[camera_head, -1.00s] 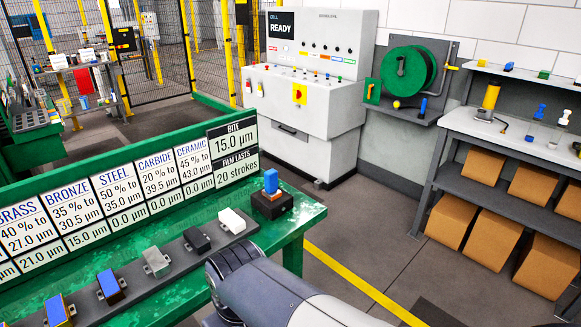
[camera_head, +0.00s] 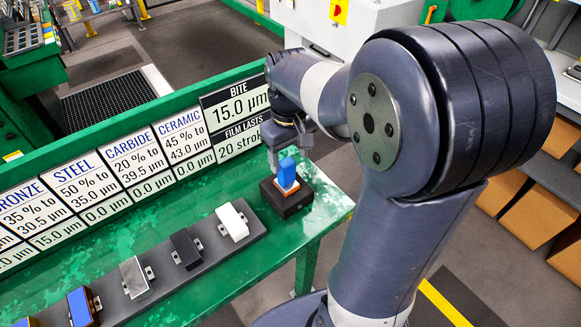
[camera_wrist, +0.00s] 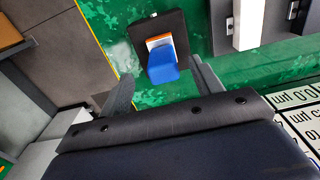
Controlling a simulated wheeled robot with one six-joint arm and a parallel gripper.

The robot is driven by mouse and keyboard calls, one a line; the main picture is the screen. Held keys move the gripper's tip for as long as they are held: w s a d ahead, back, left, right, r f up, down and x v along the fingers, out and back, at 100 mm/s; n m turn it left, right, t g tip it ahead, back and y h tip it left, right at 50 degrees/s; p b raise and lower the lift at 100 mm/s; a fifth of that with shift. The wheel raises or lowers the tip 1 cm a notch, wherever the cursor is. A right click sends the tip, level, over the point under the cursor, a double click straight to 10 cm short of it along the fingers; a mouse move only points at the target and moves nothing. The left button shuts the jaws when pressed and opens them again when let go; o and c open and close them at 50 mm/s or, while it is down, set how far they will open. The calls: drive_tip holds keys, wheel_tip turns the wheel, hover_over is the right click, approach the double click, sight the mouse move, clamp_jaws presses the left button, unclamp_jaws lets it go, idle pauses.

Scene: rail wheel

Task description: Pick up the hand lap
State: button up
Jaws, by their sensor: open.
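The hand lap, with a blue handle (camera_head: 287,172) over a thin orange and white base, stands on a black block (camera_head: 290,203) at the right end of the green bench. In the wrist view the hand lap (camera_wrist: 163,65) shows upper middle, on the dark block (camera_wrist: 150,28). My gripper (camera_head: 287,150) is just behind and above the hand lap in the head view. In the wrist view my gripper (camera_wrist: 164,88) is open, one finger to either side of the blue handle's line. I see no grip on it; the exact gap is unclear.
A dark rail (camera_head: 160,275) with several mounted blocks runs along the green bench (camera_head: 215,190), left of the hand lap. A white block (camera_head: 232,222) is nearest. A sign board (camera_head: 235,118) with printed figures stands along the bench's back edge. Floor lies beyond the right end.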

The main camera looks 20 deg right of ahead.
sight(286, 173)
drive_tip(key=shift+w+a+f+p, duration=0.1)
drive_tip(key=shift+w+f+p, duration=0.1)
drive_tip(key=shift+f, duration=1.05)
drive_tip(key=shift+w+a+f+p, duration=0.1)
drive_tip(key=shift+w+f+p, duration=0.05)
drive_tip(key=shift+f, duration=1.1)
drive_tip(key=shift+w+a+f+p, duration=0.1)
drive_tip(key=shift+w+f+p, duration=0.1)
drive_tip(key=shift+f, duration=1.05)
drive_tip(key=c, duration=1.2)
